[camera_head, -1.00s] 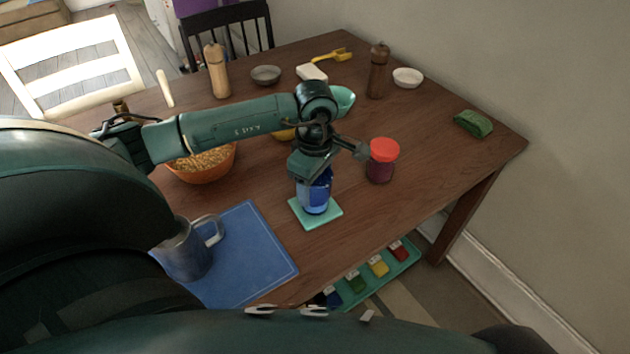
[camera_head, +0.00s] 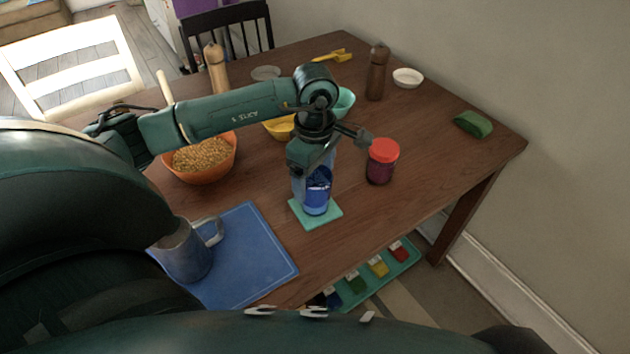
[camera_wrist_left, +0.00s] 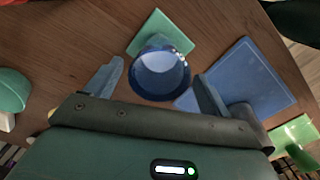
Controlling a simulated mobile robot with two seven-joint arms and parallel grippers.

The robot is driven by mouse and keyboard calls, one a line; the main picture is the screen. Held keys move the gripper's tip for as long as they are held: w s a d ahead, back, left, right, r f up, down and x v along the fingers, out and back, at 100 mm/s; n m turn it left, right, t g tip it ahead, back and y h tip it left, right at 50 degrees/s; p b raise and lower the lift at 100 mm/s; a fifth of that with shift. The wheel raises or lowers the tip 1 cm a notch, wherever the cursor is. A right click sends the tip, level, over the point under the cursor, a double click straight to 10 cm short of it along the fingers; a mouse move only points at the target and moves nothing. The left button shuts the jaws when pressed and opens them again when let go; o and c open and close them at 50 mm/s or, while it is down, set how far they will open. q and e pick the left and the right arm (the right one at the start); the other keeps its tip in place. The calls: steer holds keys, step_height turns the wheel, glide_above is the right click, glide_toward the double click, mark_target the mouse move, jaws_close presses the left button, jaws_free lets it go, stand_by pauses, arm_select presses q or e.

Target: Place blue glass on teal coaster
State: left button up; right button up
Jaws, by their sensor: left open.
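The blue glass (camera_head: 317,196) stands upright on the teal coaster (camera_head: 315,221) near the table's front edge. My left gripper (camera_head: 312,172) is right above the glass, pointing down, and partly hides its upper part. In the left wrist view, the blue rim of the glass (camera_wrist_left: 161,74) shows between my two spread fingers, with a gap on each side. The coaster (camera_wrist_left: 160,30) shows beyond the glass, under its base. My right gripper is not in view.
A blue mat (camera_head: 252,252) with a grey mug (camera_head: 184,252) lies to the left. A red-lidded jar (camera_head: 382,162) stands close on the right. An orange bowl of cereal (camera_head: 202,160) and a yellow bowl (camera_head: 279,127) are behind. Table front right is clear.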

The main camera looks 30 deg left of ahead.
arm_select(q)
step_height(320, 180, up, 9)
stand_by(0.3)
stand_by(0.4)
